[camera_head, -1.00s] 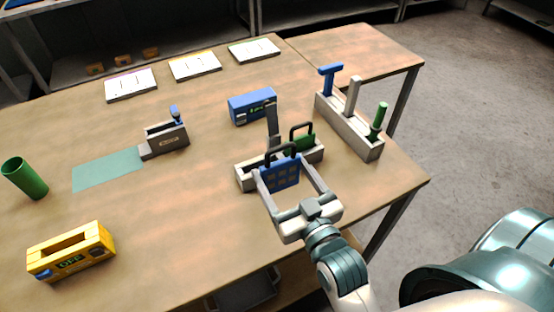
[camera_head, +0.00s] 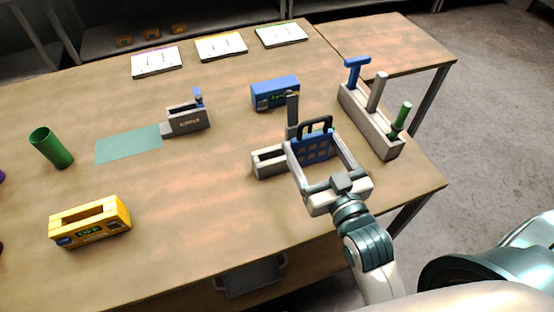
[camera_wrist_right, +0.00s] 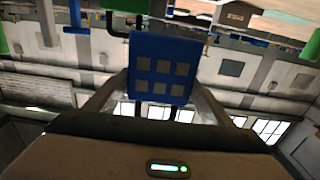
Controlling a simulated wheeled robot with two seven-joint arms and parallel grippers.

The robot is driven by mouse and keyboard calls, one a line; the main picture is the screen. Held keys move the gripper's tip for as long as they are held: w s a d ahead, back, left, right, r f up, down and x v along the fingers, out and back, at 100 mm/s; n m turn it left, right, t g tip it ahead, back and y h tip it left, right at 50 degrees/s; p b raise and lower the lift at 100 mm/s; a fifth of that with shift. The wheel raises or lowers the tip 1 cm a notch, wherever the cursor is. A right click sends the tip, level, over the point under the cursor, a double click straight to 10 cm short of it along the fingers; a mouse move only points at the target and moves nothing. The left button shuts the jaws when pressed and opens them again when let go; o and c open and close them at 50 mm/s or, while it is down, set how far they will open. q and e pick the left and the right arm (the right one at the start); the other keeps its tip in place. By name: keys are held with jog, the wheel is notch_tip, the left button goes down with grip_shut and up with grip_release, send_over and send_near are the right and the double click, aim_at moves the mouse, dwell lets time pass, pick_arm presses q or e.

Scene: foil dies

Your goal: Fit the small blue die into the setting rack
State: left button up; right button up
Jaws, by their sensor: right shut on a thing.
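The small blue die (camera_head: 311,149) is a flat blue block with a grid of grey squares and a dark loop handle on top. My right gripper (camera_head: 314,153) is shut on it, one finger at each side. In the right wrist view the die (camera_wrist_right: 161,68) sits between the fingers. The setting rack (camera_head: 269,164) is a low pale open box with an upright post at its back. The die is in front of or over its right part; I cannot tell whether it touches. The green die seen earlier in the rack is hidden. My left gripper is not in view.
A blue box (camera_head: 275,93) stands behind the rack. A pale holder (camera_head: 369,118) with blue, grey and green handled tools stands to the right. A grey block device (camera_head: 188,117), a green cup (camera_head: 51,147) and a yellow box (camera_head: 90,221) are left. The front middle is clear.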

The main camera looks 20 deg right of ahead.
jog(key=shift+w+d+r, duration=0.1)
jog(key=shift+d+r, duration=0.1)
jog(key=shift+r, duration=0.3)
jog(key=shift+w+d+r, duration=0.1)
jog(key=shift+d+r, duration=0.05)
jog(key=shift+r, duration=0.3)
jog(key=shift+d+r+p, duration=0.1)
jog(key=shift+d+p, duration=0.15)
jog(key=shift+p, duration=0.1)
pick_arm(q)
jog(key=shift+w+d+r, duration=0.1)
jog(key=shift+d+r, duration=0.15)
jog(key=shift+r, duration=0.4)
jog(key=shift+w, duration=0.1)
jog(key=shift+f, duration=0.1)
pick_arm(e)
jog(key=shift+a, duration=0.1)
